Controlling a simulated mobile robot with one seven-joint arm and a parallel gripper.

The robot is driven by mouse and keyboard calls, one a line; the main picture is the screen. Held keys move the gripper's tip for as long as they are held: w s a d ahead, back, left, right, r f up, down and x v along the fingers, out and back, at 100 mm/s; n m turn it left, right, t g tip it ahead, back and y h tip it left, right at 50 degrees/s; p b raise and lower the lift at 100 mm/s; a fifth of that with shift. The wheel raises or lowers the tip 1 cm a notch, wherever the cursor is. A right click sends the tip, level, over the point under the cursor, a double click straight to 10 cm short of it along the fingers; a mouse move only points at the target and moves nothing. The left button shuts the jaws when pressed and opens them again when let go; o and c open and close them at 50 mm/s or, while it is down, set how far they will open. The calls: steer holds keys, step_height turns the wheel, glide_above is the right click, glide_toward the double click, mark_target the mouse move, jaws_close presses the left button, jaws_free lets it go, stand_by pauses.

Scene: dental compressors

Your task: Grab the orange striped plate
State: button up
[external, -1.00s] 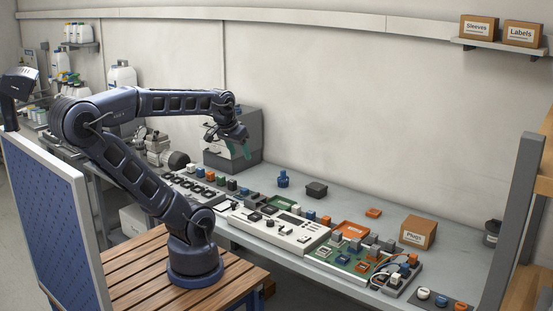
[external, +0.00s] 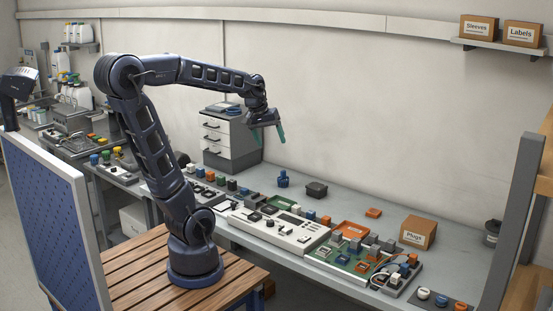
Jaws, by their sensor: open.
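My gripper (external: 267,136) is open and empty, with its two teal fingers apart. It hangs high above the bench, in front of the back wall and to the right of the drawer unit. A larger flat orange panel (external: 352,229) lies further forward among the electronic parts. Stripes cannot be made out on either piece, so I cannot tell which is the orange striped plate.
The grey bench (external: 345,206) has free room around the small orange piece. A blue knob-like part (external: 283,179) and a dark box (external: 316,190) stand at its left. A Plugs box (external: 418,232) stands at its right. A drawer unit (external: 229,139) stands behind.

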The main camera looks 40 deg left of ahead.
steer(key=w+d+f+n+g+h, duration=0.15)
steer(key=w+d+n, duration=0.25)
steer(key=w, duration=0.7)
steer(key=n+g+h, duration=0.1)
steer(key=n+g, duration=0.1)
steer(key=n, duration=0.9)
glide_above(374, 211)
steer(key=a, duration=0.5)
step_height(374, 211, down, 25)
steer(key=shift+m, duration=0.3)
steer(key=x, duration=1)
steer(key=shift+d+f, duration=0.25)
steer(key=c, duration=1.1)
steer(key=shift+c, duration=0.2)
steer(key=shift+r, duration=0.15)
